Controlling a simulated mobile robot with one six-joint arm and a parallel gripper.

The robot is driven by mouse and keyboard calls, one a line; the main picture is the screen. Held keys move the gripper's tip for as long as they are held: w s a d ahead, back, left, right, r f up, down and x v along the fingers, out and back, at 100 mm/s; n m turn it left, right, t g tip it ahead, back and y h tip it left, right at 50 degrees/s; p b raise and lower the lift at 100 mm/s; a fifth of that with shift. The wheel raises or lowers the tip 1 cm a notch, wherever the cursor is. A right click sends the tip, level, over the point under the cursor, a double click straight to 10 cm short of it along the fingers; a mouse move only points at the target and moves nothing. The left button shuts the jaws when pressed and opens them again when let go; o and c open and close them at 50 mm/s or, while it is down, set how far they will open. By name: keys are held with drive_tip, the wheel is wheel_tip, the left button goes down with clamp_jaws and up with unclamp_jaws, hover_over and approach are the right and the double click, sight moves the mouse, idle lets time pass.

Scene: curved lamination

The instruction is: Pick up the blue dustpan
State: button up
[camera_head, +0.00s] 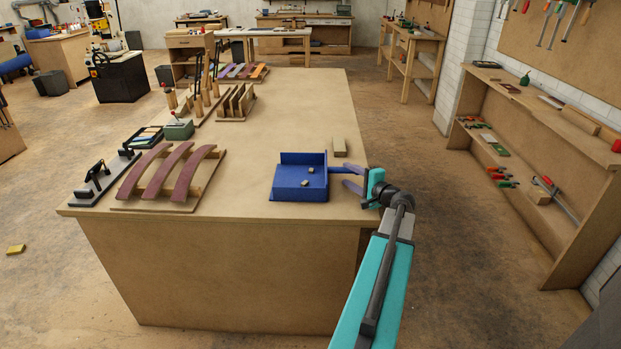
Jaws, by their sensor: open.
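The blue dustpan (300,184) lies flat near the front right part of the large wooden workbench, its raised wall at the back. Two small light pieces sit in its pan. Its handle side points right, toward my gripper. My gripper (351,179) is open at the bench's right edge, just right of the pan. Its dark bluish fingers point left, one behind the other. The handle and the rear finger overlap in this view, so I cannot tell whether they touch.
A rack with curved reddish strips (172,172) and a black clamp-like tool (100,180) are at the bench's left. The bench top (305,110) is clear behind. A wooden shelf (560,160) stands at the right.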

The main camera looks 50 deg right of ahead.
sight(342, 172)
drive_tip(key=shift+w+d, duration=0.1)
drive_tip(key=shift+w, duration=0.2)
drive_tip(key=shift+w, duration=0.1)
drive_tip(key=shift+p+x, duration=0.7)
drive_tip(key=shift+x, duration=1.8)
clamp_jaws()
